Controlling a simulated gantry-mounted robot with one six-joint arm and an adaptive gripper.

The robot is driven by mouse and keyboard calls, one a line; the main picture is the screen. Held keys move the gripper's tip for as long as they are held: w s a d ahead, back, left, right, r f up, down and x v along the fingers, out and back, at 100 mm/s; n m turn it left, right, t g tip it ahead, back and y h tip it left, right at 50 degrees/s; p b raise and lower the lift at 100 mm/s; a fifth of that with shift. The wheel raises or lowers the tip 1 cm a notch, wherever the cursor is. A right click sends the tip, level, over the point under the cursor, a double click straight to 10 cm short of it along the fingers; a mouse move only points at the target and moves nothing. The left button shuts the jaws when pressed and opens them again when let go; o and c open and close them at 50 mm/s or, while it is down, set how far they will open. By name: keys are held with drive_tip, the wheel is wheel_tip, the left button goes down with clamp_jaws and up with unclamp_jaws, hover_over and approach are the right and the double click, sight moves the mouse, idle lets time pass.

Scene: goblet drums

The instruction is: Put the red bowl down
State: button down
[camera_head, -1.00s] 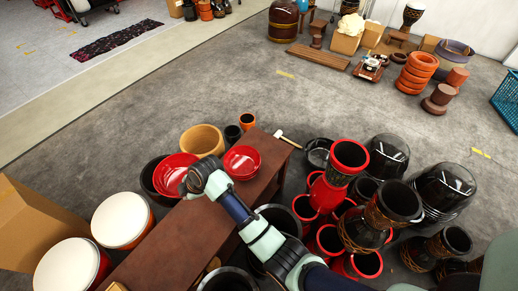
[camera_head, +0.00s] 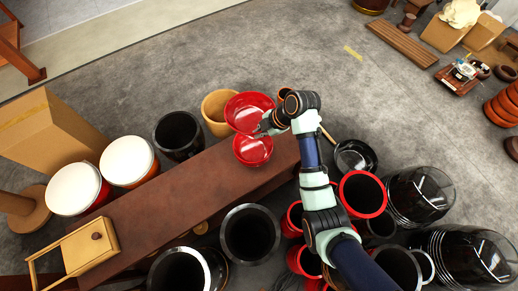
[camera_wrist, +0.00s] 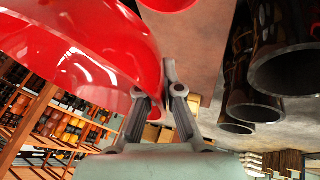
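A red bowl (camera_head: 248,110) is off the far edge of the bench, beside a tan drum, in the head view. My gripper (camera_head: 266,125) is at its near right side. In the wrist view the bowl (camera_wrist: 75,45) fills the upper left, tilted, and my gripper's fingers (camera_wrist: 168,85) are shut on its rim. A second red bowl (camera_head: 253,150) sits on the right end of the brown bench (camera_head: 180,200), close to the held one. Part of it shows at the top of the wrist view (camera_wrist: 168,4).
Black drums (camera_head: 250,233) stand along the bench's near side. A tan drum (camera_head: 219,112) and a black drum (camera_head: 179,134) stand behind it. Two white-topped drums (camera_head: 127,161) are at left. A mallet (camera_head: 327,134) lies off the bench's right end.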

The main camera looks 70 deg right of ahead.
wheel_tip(320, 180, down, 16)
drive_tip(key=b, duration=0.6)
drive_tip(key=shift+d, duration=0.1)
drive_tip(key=shift+f, duration=0.15)
drive_tip(key=shift+f+b, duration=0.4)
drive_tip(key=shift+f, duration=0.15)
drive_tip(key=c, duration=1.3)
unclamp_jaws()
drive_tip(key=shift+s, duration=0.1)
drive_tip(key=p+v, duration=0.2)
drive_tip(key=v, duration=0.2)
drive_tip(key=p+v, duration=0.2)
drive_tip(key=v, duration=0.2)
drive_tip(key=p+v, duration=0.2)
drive_tip(key=v, duration=0.3)
drive_tip(key=shift+w+r, duration=0.2)
drive_tip(key=shift+w, duration=0.05)
